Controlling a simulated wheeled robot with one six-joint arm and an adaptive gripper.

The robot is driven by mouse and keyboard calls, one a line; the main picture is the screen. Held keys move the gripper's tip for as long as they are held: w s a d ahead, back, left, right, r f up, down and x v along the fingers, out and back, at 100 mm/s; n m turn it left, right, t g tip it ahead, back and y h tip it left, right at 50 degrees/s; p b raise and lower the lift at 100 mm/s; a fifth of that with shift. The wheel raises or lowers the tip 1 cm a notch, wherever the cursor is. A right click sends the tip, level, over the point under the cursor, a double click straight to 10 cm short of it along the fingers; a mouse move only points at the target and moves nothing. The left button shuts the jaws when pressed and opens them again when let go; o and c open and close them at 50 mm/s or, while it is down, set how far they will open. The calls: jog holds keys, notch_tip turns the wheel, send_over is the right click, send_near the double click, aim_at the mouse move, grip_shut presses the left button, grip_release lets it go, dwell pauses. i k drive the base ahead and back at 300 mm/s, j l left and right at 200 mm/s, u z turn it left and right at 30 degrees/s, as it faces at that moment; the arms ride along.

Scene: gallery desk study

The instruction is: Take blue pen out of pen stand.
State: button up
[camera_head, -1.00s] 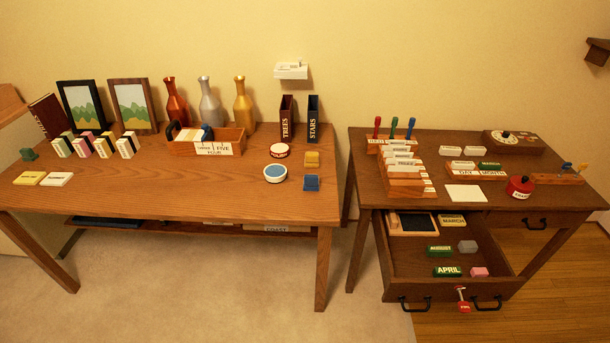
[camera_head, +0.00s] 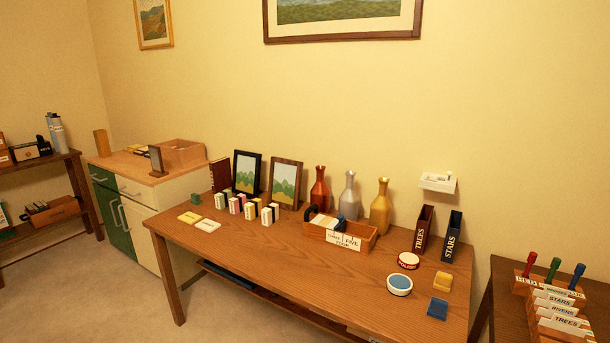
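The blue pen (camera_head: 577,274) stands upright at the right end of the wooden pen stand (camera_head: 520,285), at the far right of the view. A green pen (camera_head: 552,268) and a red pen (camera_head: 530,263) stand to its left in the same stand. The lower part of the blue pen is hidden in the stand. The stand's label begins with "RED"; the rest is partly covered by the card rack in front. My gripper is not in view.
The stand is on the dark right-hand table (camera_head: 500,317), behind a card rack (camera_head: 560,322). A gap separates it from the long wooden table (camera_head: 290,270), which holds vases, frames and boxes. A green-and-white cabinet (camera_head: 135,220) stands at left. Carpet is free at lower left.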

aim_at(576, 277)
jog(key=l+z, duration=0.75)
jog(key=j+z, duration=0.2)
jog(key=j, duration=0.15)
jog(key=k+j+z, duration=0.2)
jog(key=j, duration=0.15)
jog(key=l+u, duration=0.1)
jog(key=l, duration=1.85)
